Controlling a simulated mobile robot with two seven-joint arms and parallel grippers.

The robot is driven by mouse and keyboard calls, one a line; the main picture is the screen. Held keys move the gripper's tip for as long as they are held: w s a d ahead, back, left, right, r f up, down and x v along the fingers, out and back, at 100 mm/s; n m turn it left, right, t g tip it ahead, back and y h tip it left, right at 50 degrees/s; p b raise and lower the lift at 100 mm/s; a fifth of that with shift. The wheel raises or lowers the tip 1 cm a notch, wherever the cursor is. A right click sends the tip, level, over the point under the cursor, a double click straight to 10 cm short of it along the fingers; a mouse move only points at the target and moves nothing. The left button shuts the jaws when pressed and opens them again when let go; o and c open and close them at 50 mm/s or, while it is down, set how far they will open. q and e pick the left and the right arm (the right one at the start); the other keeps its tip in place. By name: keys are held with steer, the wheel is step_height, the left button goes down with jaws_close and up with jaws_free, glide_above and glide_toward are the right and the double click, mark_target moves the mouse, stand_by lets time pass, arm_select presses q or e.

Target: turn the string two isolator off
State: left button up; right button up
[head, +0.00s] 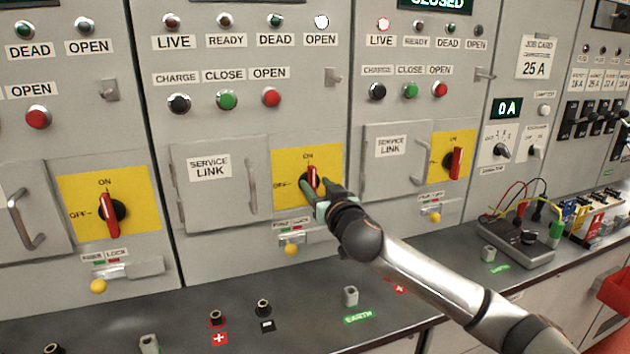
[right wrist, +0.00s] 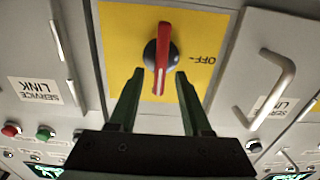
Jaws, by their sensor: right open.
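The isolator at the middle panel has a red handle (head: 311,174) on a black knob, on a yellow plate (head: 327,157) marked ON and OFF. The handle stands upright at ON. In the right wrist view, turned upside down, the red handle (right wrist: 162,58) is upright and the OFF mark is to its right. My right gripper (head: 316,188) is open at this isolator. In the right wrist view its two fingers (right wrist: 160,76) are spread on either side of the handle's line; contact cannot be told. My left gripper is not in view.
Similar isolators stand on the left panel (head: 109,214) and right panel (head: 456,163), both handles upright. A service link door (head: 222,190) with a handle is beside the middle isolator. Below it is a yellow knob (head: 291,250). The dark ledge (head: 180,310) carries terminals and a meter box (head: 515,245).

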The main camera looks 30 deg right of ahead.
steer(key=shift+x, duration=0.8)
jaws_close()
